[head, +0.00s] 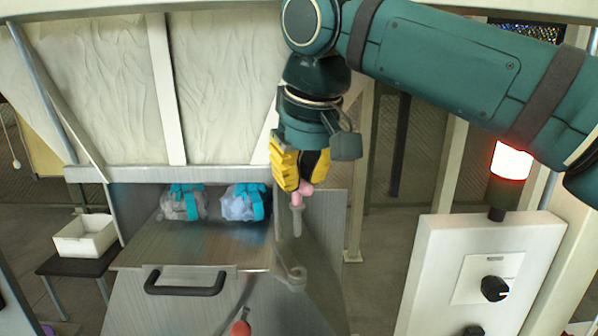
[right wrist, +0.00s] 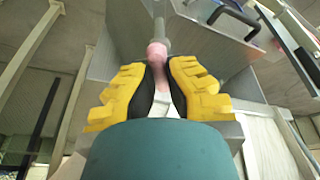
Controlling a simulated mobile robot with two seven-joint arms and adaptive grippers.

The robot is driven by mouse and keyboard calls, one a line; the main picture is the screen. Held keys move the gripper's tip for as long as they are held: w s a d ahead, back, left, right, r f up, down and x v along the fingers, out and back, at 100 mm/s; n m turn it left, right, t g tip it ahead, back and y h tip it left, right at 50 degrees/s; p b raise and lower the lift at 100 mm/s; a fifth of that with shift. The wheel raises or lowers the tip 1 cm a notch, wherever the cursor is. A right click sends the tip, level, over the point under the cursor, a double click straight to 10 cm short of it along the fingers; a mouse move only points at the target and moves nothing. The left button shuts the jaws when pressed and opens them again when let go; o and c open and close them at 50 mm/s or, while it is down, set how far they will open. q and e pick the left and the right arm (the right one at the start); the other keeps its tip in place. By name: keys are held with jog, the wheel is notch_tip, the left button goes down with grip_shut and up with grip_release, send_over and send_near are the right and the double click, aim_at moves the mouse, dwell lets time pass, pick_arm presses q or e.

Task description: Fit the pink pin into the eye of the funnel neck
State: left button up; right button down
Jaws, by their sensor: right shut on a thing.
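My right gripper (head: 303,184) is shut on the pink pin (head: 298,198) and holds it with its grey shaft hanging down, close to upright. In the right wrist view the pin's pink collar (right wrist: 156,50) shows just beyond the yellow fingertips (right wrist: 160,82), with the grey shaft running on away from them. The eye of the funnel neck (head: 294,273) is a small grey lug on the metal funnel, below the pin in the head view. The pin's tip is apart from the eye. The fingers partly hide the pin's top. My left gripper is not in view.
Two clear bags with blue straps (head: 243,203) lie at the back of the metal housing. A black handle (head: 186,282) is on its front. A red knob-like thing (head: 240,328) is at the bottom. A white control box (head: 470,268) with a lit red-white lamp (head: 511,162) stands right.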

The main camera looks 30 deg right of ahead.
aim_at(300, 207)
jog(key=shift+f+b, duration=2.15)
jog(key=shift+f, duration=0.75)
jog(key=shift+p, duration=0.3)
jog(key=c, duration=1.3)
grip_release()
jog(key=shift+c, duration=0.2)
jog(key=shift+r, duration=0.1)
jog(key=v, duration=1.2)
jog(key=shift+a, duration=0.15)
